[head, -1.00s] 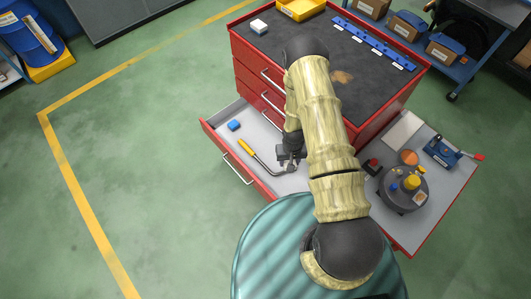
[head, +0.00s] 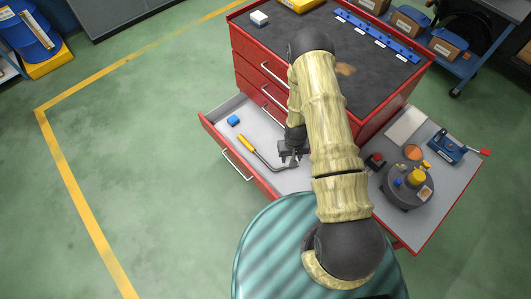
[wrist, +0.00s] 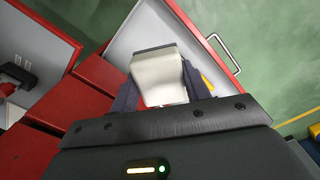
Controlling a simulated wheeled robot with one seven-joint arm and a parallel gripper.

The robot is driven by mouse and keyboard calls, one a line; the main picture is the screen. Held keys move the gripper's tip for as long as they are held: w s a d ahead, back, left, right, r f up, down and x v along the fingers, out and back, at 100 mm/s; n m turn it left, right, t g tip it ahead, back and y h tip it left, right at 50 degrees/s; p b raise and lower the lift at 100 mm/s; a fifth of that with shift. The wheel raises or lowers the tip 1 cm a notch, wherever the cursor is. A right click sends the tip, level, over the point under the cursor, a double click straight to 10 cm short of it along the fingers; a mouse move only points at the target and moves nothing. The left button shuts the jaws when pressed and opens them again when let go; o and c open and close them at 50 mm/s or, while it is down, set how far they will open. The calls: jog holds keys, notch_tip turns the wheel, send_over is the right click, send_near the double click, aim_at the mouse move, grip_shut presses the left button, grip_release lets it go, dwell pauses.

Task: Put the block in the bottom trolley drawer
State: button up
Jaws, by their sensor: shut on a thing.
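The red trolley's lowest visible drawer (head: 262,125) is pulled out, and its pale inside faces up. My gripper (head: 291,155) is low over the drawer's near right part, partly hidden by my arm. In the wrist view my gripper (wrist: 160,95) is shut on a pale block (wrist: 158,76) with a dark grey far edge. The drawer floor (wrist: 143,32) and handle (wrist: 225,52) show beyond it. I cannot tell whether the block touches the floor.
A white block (head: 259,19) sits on the trolley top. A side shelf with several items (head: 407,188) stands at right. Green floor is clear at left.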

notch_tip(320, 180, down, 13)
jog(key=w+a+n+b, duration=0.1)
jog(key=w+n+b, duration=0.15)
jog(key=b, duration=1.65)
jog(key=n+b, duration=0.4)
jog(key=b, duration=2.5)
send_over(284, 188)
notch_tip(284, 188, down, 16)
jog(key=shift+r, duration=0.15)
jog(key=shift+f+b, duration=1.35)
jog(key=shift+f, duration=1.1)
jog(key=shift+f+b, duration=1.4)
jog(key=shift+f, duration=1.1)
